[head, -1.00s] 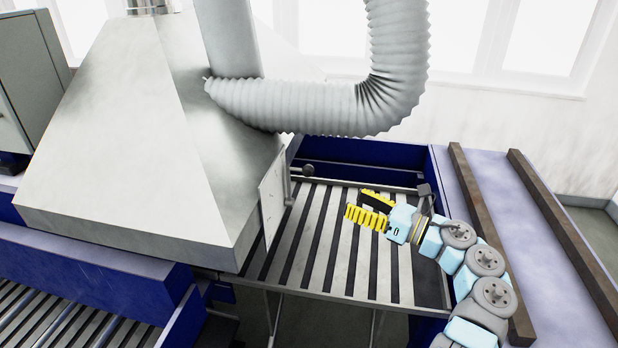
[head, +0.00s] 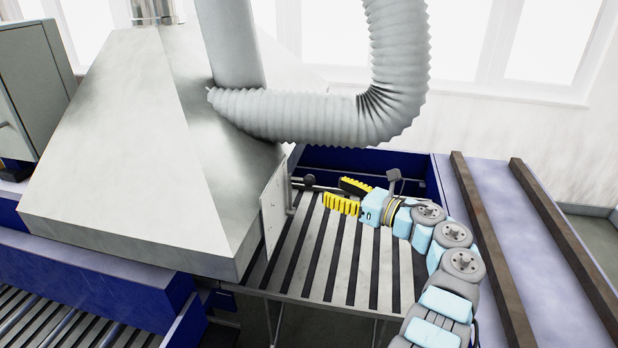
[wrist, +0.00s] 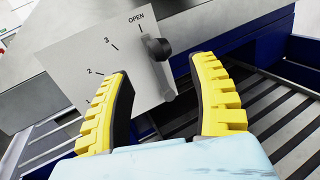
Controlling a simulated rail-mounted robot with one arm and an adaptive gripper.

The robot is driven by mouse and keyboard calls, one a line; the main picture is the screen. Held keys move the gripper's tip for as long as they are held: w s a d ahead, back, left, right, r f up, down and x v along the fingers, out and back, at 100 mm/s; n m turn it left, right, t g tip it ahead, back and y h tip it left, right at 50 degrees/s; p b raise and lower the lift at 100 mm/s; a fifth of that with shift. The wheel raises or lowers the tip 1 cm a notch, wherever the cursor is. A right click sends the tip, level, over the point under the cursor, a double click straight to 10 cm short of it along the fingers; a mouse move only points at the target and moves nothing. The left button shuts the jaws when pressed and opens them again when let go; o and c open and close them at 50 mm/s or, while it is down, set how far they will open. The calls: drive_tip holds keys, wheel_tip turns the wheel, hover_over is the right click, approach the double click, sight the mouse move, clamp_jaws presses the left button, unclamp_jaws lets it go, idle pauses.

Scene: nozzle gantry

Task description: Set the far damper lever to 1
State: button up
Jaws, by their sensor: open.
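The damper lever has a dark round knob (wrist: 157,47) and stands in front of a pale dial plate (wrist: 85,60). In the wrist view the knob is beside the OPEN mark. In the head view the knob (head: 309,180) sticks out to the right of the plate (head: 273,208), seen nearly edge-on. My gripper (head: 333,192) has yellow ribbed fingers, open and empty. In the wrist view the knob shows beyond the gap between the fingers (wrist: 163,68), apart from them.
A large metal hood (head: 130,160) stands left of the plate, with a grey ribbed hose (head: 300,115) above. A slatted bed (head: 330,260) lies under my arm, with blue walls (head: 370,165) behind. Brown rails (head: 560,230) run along the right.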

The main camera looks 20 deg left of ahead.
sight(314, 183)
drive_tip(key=x, duration=0.5)
drive_tip(key=shift+r+p, duration=0.1)
drive_tip(key=shift+p, duration=0.2)
drive_tip(key=shift+b+x, duration=0.55)
drive_tip(key=shift+x, duration=1.05)
clamp_jaws()
